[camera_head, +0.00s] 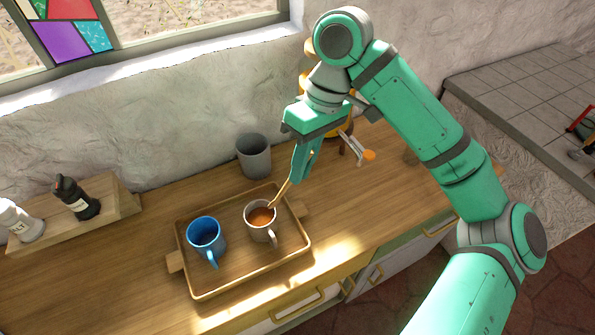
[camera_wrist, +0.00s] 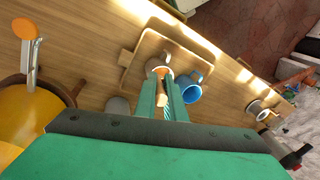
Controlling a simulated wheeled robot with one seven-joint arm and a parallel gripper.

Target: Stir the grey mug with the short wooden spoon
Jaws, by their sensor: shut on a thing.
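The grey mug (camera_head: 251,228) stands upright on the wooden tray, with brown liquid inside and its handle toward the front. My gripper (camera_head: 296,178) is shut on the wooden spoon (camera_head: 284,190), above and to the right of the mug. The spoon slants down to the left, and its lower end reaches into the mug's mouth at the right rim. Its tip is hidden. In the wrist view, my gripper's fingers (camera_wrist: 164,100) point toward the mug, with the spoon (camera_wrist: 163,82) between them.
A blue mug (camera_head: 203,245) stands left of the grey mug on the tray (camera_head: 232,283). A grey cup (camera_head: 254,160) stands behind the tray. A yellow pot (camera_wrist: 25,110) holds an orange-tipped utensil (camera_head: 368,155).

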